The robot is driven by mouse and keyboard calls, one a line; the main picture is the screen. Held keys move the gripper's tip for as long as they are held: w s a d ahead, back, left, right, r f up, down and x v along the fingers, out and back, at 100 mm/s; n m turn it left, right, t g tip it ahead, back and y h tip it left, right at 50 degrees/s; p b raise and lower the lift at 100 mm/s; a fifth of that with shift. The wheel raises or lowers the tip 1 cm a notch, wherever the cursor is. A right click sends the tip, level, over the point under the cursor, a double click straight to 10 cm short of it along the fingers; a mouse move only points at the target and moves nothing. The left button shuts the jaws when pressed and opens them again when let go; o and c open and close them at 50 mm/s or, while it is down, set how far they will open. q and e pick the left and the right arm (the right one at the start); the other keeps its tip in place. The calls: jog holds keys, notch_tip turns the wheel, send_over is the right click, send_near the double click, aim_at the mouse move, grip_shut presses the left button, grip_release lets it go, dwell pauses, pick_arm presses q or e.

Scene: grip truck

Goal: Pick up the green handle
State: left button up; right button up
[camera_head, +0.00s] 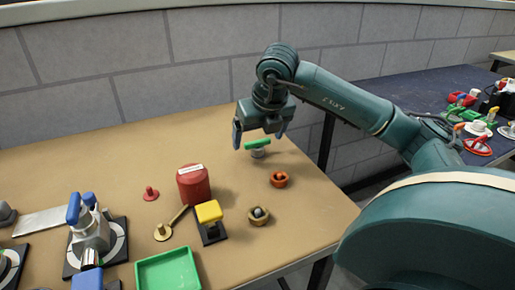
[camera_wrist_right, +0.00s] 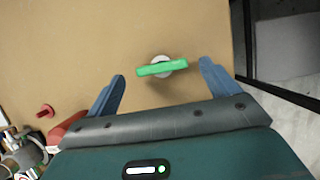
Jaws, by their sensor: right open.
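The green handle (camera_head: 257,143) is a short bar on a grey round base (camera_head: 258,153), near the back right of the tan table. In the right wrist view the green handle (camera_wrist_right: 161,69) lies across its pale round base, ahead of and between the fingers. My right gripper (camera_head: 260,138) is above and around it, pointing down. Its two blue fingers are spread apart, one on each side, with nothing between them touching. In the wrist view the right gripper (camera_wrist_right: 162,85) is open with clear gaps beside the handle. My left gripper is not in view.
A green tray (camera_head: 168,270) is at the front. A grey wall runs behind. The table's right edge is close.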

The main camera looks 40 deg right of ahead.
aim_at(257, 141)
jog(key=shift+x, duration=1.6)
jog(key=shift+w+d, duration=0.1)
jog(key=shift+r, duration=0.1)
jog(key=c, duration=1.1)
